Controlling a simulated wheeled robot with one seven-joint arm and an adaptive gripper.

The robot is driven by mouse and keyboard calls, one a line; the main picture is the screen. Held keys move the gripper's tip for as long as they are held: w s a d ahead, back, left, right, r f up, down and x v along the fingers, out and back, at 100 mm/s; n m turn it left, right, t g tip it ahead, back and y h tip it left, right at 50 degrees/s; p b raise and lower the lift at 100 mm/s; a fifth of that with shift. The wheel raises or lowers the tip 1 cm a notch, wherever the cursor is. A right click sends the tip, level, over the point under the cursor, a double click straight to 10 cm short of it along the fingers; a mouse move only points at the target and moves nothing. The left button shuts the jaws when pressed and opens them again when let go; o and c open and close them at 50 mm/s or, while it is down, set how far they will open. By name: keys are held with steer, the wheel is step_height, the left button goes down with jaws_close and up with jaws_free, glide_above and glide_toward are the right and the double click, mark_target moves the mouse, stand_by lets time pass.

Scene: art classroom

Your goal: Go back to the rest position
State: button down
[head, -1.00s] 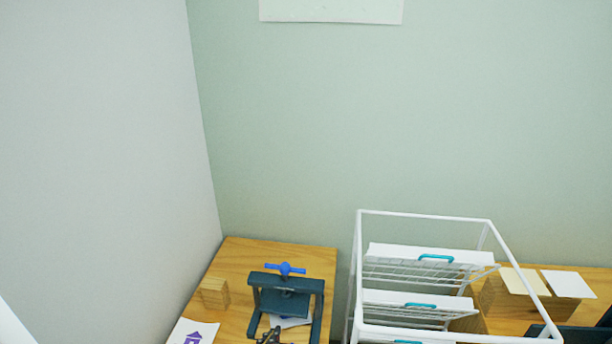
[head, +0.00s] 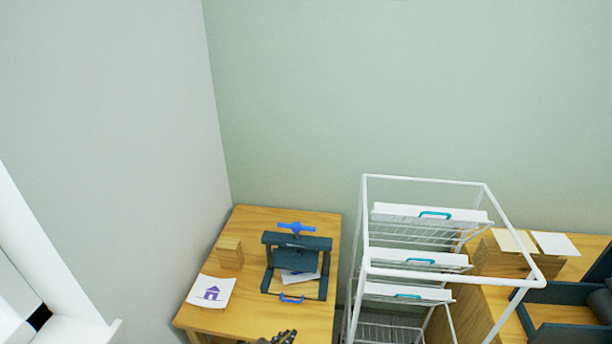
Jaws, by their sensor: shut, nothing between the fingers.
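My gripper (head: 277,338) shows only as a dark tip at the bottom edge of the head view, in front of the left wooden table (head: 245,318). It is shut and holds nothing. The rest of my arm is out of view. The gripper appears apart from the dark press (head: 297,241) with the blue handle on that table, and just below the press's front blue pull in the picture.
A sheet with a purple house (head: 211,291) and a wooden block (head: 229,253) lie left of the press. A white wire rack (head: 367,215) stands right of the table. A second wooden table with a dark tray (head: 562,333) is at right. A window is at lower left.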

steer(key=s+d+r+m+g+y, duration=0.35)
steer(key=s+d+m+g, duration=0.6)
steer(key=m, duration=0.65)
steer(key=d+r+m+t+y, duration=0.2)
steer(key=d+r+m+t, duration=0.3)
steer(key=d+r+m, duration=0.6)
steer(key=shift+s+d+r+m, duration=0.3)
steer(key=shift+s+d+r, duration=0.15)
steer(key=shift+d+r, duration=1.05)
steer(key=shift+d+f, duration=0.2)
steer(key=shift+f, duration=0.05)
